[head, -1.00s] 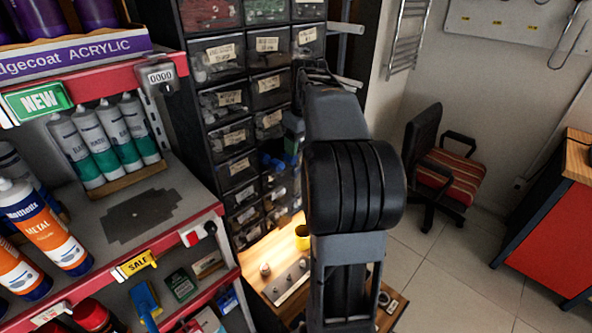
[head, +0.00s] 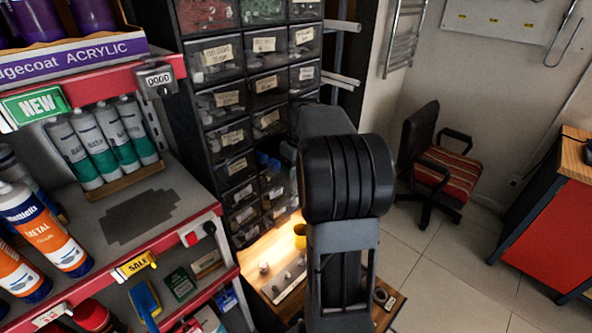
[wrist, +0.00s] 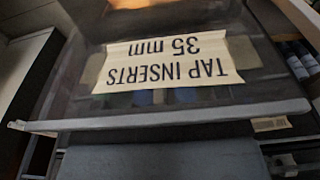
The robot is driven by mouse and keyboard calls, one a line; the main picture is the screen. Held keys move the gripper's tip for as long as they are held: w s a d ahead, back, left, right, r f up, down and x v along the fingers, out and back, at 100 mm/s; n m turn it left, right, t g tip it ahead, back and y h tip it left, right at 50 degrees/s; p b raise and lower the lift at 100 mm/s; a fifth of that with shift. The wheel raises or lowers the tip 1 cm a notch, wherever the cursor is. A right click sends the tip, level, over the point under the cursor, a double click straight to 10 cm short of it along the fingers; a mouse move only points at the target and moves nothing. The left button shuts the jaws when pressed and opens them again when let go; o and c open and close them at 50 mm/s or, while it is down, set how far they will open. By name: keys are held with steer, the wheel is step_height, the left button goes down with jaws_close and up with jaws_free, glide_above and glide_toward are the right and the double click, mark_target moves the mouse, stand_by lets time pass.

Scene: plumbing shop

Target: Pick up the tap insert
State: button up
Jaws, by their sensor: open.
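In the wrist view a clear-fronted drawer (wrist: 80,85) fills the upper part, with a label (wrist: 170,60) reading "TAP INSERTS 35 mm" upside down. Blurred tan and bluish shapes show behind its front; I cannot make out a single tap insert. A smooth grey block at the bottom of that view seems to be part of my gripper (wrist: 160,160), close to the drawer's grey edge. In the head view my arm hides most of my gripper (head: 289,151), which is at the drawer cabinet (head: 180,120). It is open; its fingertips are not clearly visible.
A shelf (head: 130,215) with cartridges and a red edge stands close on the left. A chair (head: 440,160) and red cabinet (head: 550,215) stand right; the floor between is clear.

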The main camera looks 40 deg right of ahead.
steer(key=shift+c, duration=0.5)
steer(key=c, duration=0.9)
steer(key=shift+r, duration=0.15)
